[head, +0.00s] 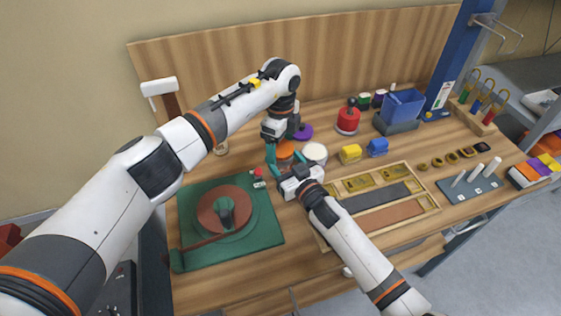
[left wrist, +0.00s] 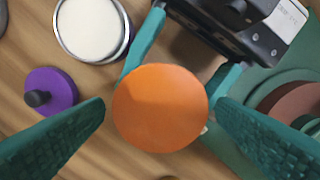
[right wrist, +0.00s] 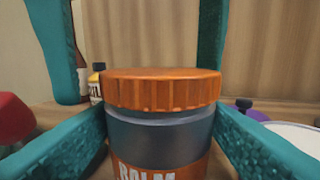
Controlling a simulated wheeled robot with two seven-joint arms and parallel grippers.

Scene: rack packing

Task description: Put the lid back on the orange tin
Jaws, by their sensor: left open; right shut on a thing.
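The orange tin (right wrist: 160,143), a grey jar with an orange label, stands upright in the right wrist view. Its ribbed orange lid (right wrist: 162,88) sits level on top, with a pale rim band showing just below it. I cannot tell whether it is fastened. The left wrist view shows the lid (left wrist: 160,108) from above as a plain disc. My left gripper (head: 284,147) is above the tin, fingers open and spread on both sides of the lid, apart from it. My right gripper (head: 287,167) is shut on the tin's body from the front.
A white-topped round tin (head: 315,153) stands close to the right, and a purple lid with a knob (left wrist: 50,92) lies behind. A green mat (head: 258,222) with a round brown plate is at the left.

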